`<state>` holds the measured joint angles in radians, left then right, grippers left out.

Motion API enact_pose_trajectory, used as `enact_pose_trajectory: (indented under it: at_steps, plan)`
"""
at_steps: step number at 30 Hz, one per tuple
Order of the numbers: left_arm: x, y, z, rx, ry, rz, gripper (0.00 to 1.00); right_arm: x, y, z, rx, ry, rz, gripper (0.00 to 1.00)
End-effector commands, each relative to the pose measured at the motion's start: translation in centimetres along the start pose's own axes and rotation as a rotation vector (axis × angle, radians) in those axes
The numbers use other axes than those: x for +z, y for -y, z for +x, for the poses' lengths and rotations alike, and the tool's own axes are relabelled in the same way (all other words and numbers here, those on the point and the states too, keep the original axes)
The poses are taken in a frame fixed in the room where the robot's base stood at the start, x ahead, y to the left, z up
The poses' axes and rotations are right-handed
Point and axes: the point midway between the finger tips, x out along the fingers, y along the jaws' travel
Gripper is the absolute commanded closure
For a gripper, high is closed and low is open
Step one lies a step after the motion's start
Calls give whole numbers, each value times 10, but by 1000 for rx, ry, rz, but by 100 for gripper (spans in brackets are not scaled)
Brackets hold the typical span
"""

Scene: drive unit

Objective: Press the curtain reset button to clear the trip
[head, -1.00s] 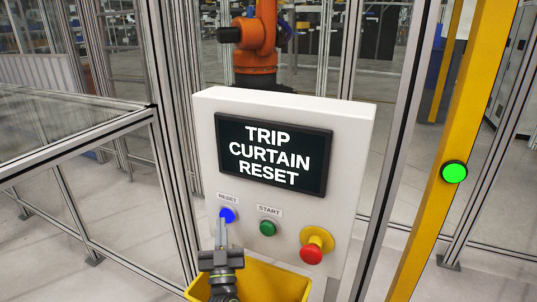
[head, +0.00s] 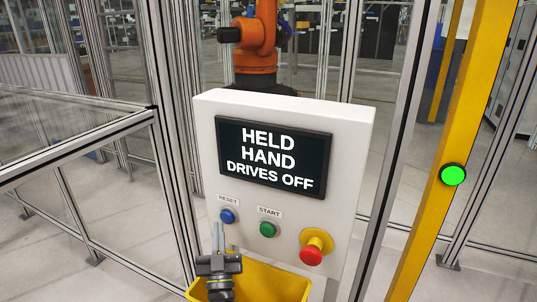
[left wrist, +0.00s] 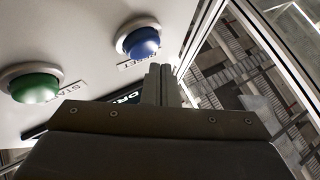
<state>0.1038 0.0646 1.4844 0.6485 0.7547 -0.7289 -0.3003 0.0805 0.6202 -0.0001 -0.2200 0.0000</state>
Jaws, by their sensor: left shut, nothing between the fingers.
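The blue reset button (head: 228,216) sits at the lower left of the white control panel (head: 285,112), under a RESET label. It looks unlit. It also shows in the left wrist view (left wrist: 141,42). The panel's screen (head: 272,157) reads "HELD HAND DRIVES OFF". My left gripper (head: 218,228) is shut and empty, its fingertips just below and left of the reset button in the head view. In the left wrist view its fingers (left wrist: 161,72) point up below the button, with a gap visible between them and it. My right gripper is not in view.
A green start button (head: 267,229) and a red emergency stop (head: 311,253) lie right of the reset button. A yellow bin (head: 285,280) is below the panel. A yellow post (head: 436,205) carries a lit green lamp (head: 452,174). Glass fencing stands left; an orange robot arm (head: 257,40) is behind.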

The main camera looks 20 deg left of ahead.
Motion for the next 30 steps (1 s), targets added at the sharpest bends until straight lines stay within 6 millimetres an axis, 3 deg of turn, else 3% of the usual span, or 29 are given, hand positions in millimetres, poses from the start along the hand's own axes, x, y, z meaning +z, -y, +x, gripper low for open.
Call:
enact_pose_trajectory:
  at_steps: [8, 30]
  plan:
    - [-1, 1, -2, 0, 0, 0, 100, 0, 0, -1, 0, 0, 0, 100]
    - [-31, 30, -42, 0, -1, 0, 100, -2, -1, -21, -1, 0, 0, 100]
